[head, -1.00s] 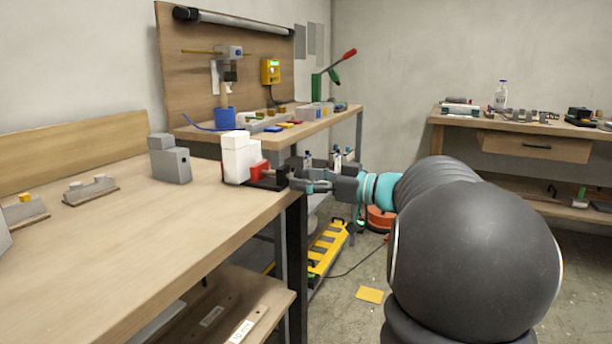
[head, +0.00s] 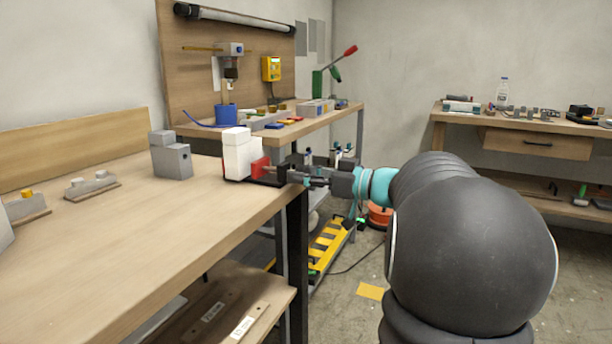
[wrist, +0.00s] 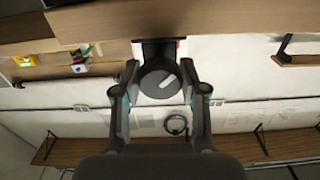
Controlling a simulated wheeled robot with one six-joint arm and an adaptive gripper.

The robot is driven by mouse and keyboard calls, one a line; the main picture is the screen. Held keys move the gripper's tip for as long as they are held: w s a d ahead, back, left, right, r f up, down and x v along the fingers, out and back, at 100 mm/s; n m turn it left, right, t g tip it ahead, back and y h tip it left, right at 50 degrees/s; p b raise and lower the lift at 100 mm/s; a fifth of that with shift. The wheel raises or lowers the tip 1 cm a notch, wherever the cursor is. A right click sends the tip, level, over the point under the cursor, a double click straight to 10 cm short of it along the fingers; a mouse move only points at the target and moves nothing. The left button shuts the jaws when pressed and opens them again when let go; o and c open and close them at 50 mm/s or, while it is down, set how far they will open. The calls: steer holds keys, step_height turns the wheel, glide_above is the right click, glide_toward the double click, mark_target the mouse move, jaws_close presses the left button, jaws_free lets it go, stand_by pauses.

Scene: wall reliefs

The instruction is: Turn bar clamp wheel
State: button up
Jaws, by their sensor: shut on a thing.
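The bar clamp sits at the right end of the near workbench in the head view, with a red block (head: 258,168) and a dark bar beside a white block (head: 236,158). Its dark round wheel (wrist: 158,84), with a pale mark on its face, shows in the wrist view. My gripper (wrist: 159,80) is shut on the wheel, one finger on each side of it. In the head view my gripper (head: 306,176) reaches the bench edge from the right and hides most of the wheel.
The wooden workbench (head: 130,225) has a grey block (head: 171,158) and small fixtures on its left. A second bench with a drill, a yellow box (head: 271,69) and a red-handled lever stands behind. A yellow ramp-like piece (head: 328,247) lies low beyond the bench leg.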

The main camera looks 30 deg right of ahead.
steer(key=shift+f, duration=0.1)
steer(key=shift+m+b, duration=1.05)
steer(key=shift+m, duration=0.05)
steer(key=shift+w+m+b, duration=0.1)
steer(key=shift+m+b, duration=0.7)
steer(key=shift+m, duration=1)
steer(key=o, duration=1.1)
steer(key=shift+a, duration=0.1)
steer(key=shift+o, duration=0.2)
